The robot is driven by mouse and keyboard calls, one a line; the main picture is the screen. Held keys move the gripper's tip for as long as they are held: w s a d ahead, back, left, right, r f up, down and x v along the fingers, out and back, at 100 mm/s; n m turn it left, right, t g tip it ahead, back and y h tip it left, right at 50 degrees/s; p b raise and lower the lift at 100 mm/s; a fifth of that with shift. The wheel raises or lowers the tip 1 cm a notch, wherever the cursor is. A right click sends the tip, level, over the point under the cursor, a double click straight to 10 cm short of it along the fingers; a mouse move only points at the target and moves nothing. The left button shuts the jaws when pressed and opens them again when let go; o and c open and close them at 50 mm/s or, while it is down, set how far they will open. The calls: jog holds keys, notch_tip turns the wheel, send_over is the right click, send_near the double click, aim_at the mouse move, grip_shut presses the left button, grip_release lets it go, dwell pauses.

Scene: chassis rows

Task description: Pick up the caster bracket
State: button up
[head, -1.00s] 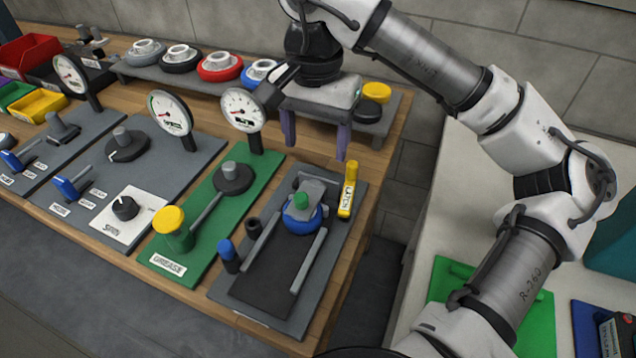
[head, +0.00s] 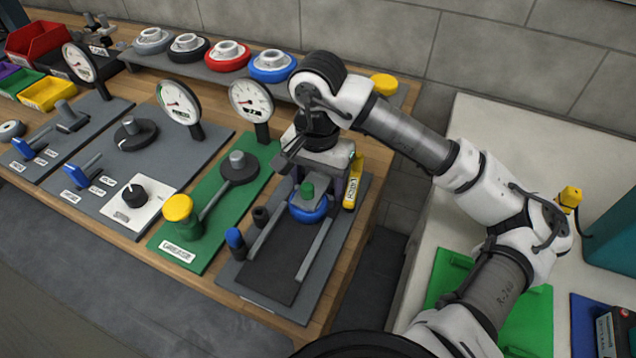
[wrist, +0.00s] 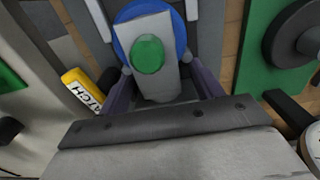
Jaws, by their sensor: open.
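The caster bracket (head: 308,208) has a blue wheel, a grey bracket body and a green cap. It rests at the back end of the dark grey fixture plate (head: 268,267), between two grey rails. My gripper (head: 324,178) is open, low and just behind the bracket, pointing down. In the wrist view, the purple fingers of my gripper (wrist: 160,78) stand on either side of the grey body of the caster bracket (wrist: 157,82). I cannot tell whether they touch it. The palm hides part of the body in the head view.
A yellow LATCH block (head: 353,184) stands close to the right of my gripper. A gauge (head: 251,101) and a green GREASE plate (head: 207,240) are to the left. Colored wheels (head: 270,66) sit on a shelf behind. A blue peg (head: 235,240) stands at the plate's left.

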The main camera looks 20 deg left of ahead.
jog(key=c, duration=1.3)
